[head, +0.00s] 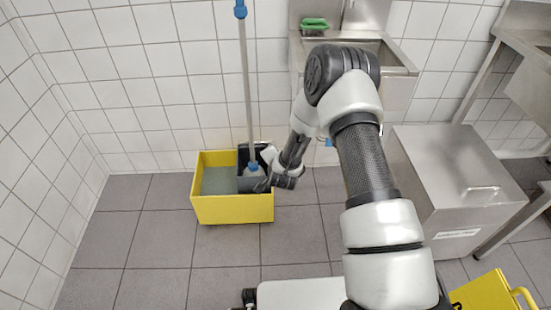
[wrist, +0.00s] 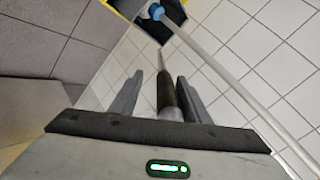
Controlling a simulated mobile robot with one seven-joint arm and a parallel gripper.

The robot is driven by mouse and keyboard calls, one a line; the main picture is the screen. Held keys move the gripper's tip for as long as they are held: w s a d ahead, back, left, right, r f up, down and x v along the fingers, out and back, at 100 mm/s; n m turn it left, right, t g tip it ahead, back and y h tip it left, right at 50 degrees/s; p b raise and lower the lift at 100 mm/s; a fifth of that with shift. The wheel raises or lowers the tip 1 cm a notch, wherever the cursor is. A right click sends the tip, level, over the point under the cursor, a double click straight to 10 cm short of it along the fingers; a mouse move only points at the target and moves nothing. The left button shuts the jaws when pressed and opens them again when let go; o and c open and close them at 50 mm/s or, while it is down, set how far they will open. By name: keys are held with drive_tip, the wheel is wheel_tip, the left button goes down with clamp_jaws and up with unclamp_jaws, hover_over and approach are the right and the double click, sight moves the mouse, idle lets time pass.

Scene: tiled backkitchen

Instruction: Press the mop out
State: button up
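The mop stands upright in the yellow bucket (head: 232,210). Its grey handle (head: 246,90) has a blue top and a blue lower fitting (head: 253,167); the mop head is mostly hidden. A black press (head: 243,155) sits in the bucket's right half, beside greyish water (head: 217,180) on the left. My gripper (head: 264,184) is at the bucket's right side, partly hidden by my wrist. In the wrist view, the press's dark lever (wrist: 166,88) runs between the two fingers of my gripper (wrist: 158,95), with a visible gap at the left finger. The mop handle (wrist: 205,55) passes to the right of the fingers.
A tiled wall stands close behind the bucket. A steel sink (head: 390,58) with a green sponge (head: 314,23) is at the back. A steel cabinet (head: 455,185) stands on the right. A yellow object (head: 482,296) is at the lower right. Grey floor (head: 150,235) is free left and in front.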

drive_tip(key=shift+s, duration=0.1)
drive_tip(key=p+v, duration=0.4)
drive_tip(key=v, duration=1.3)
drive_tip(key=shift+r, duration=0.2)
